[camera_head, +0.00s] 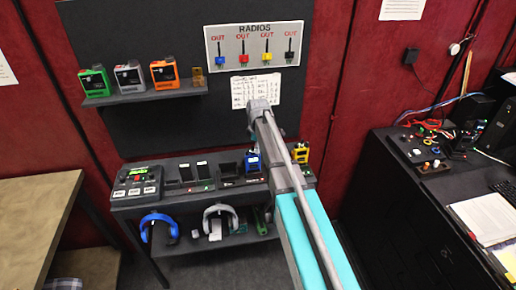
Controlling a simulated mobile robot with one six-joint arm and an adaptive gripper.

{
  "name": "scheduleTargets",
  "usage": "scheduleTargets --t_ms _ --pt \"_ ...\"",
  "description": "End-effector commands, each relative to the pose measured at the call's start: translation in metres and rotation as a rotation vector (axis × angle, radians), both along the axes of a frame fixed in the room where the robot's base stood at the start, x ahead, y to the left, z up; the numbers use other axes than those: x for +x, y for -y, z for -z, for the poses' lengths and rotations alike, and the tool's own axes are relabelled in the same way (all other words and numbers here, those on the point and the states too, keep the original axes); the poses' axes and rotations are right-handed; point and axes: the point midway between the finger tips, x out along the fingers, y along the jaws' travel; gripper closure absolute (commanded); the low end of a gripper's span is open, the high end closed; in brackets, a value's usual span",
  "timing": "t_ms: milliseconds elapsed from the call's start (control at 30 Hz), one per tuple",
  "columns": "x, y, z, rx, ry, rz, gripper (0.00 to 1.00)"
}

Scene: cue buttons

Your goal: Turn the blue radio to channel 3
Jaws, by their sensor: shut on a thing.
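The blue radio (253,161) stands upright at the back of the dark bench, just left of my arm. It has a yellow-white patch on its front, too small to read a channel on. My arm rises from the lower right, and its upper joint shows in front of the wall board. I cannot make out my gripper's fingers. Whether anything touches the radio is hidden.
A yellow radio (301,153) stands right of my arm. A cluttered black desk (398,190) is right.

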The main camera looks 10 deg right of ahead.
Motion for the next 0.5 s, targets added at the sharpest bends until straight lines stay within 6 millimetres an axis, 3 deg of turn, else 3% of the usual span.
scheduleTargets --t_ms 167,200,300,400,500 --pt "-0.0001 0.0 0.0001 0.0 0.0 -0.001 1.0" --pt "-0.0001 0.0 0.0001 0.0 0.0 -0.001 0.77" --pt "-0.0001 0.0 0.0001 0.0 0.0 -0.002 0.59" --pt "-0.0001 0.0 0.0 0.0 0.0 -0.002 0.43" --pt "-0.0001 0.0 0.0 0.0 0.0 -0.002 0.43"
